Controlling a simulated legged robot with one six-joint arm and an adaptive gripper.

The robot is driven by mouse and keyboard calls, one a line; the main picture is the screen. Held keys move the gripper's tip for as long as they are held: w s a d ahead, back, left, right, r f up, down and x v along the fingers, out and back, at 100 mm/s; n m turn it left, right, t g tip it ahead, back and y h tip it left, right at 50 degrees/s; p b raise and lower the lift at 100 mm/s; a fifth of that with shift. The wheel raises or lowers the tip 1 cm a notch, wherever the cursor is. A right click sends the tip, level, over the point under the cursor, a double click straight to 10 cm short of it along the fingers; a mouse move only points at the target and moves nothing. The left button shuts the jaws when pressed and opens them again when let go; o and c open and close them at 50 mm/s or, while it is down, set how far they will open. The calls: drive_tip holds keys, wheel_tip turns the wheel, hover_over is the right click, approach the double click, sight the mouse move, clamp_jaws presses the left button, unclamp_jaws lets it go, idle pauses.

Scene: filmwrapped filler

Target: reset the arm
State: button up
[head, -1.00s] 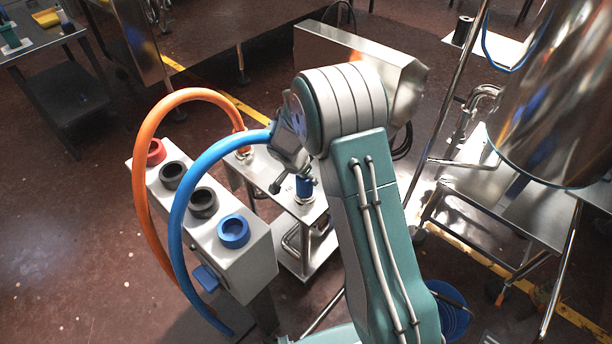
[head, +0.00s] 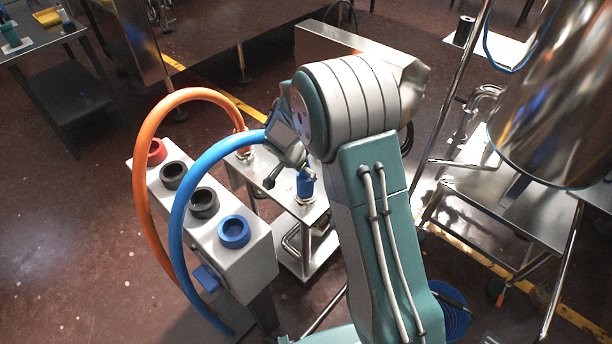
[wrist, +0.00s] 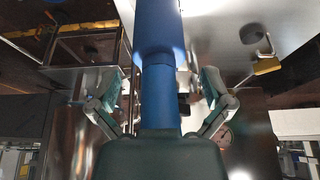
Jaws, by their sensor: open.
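My gripper (head: 285,172) is near the middle of the head view, over the small steel table (head: 318,212), partly hidden by my arm. In the wrist view my gripper (wrist: 158,100) is open, with one finger on each side of a blue hose or its end fitting (wrist: 158,88). Gaps show between that blue part and both fingers. In the head view the blue hose (head: 178,205) arches up from low by the socket box and passes out of sight behind my gripper. A blue fitting (head: 305,184) stands on the table just beside my gripper.
A grey box (head: 240,262) with red, black and blue round sockets stands left of the table. An orange hose (head: 140,170) arches over it to the table. A large steel tank (head: 560,100) stands at right. Open floor lies at left.

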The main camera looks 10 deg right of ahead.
drive_tip(key=v, duration=0.7)
drive_tip(key=shift+a+r, duration=0.2)
drive_tip(key=shift+r, duration=0.05)
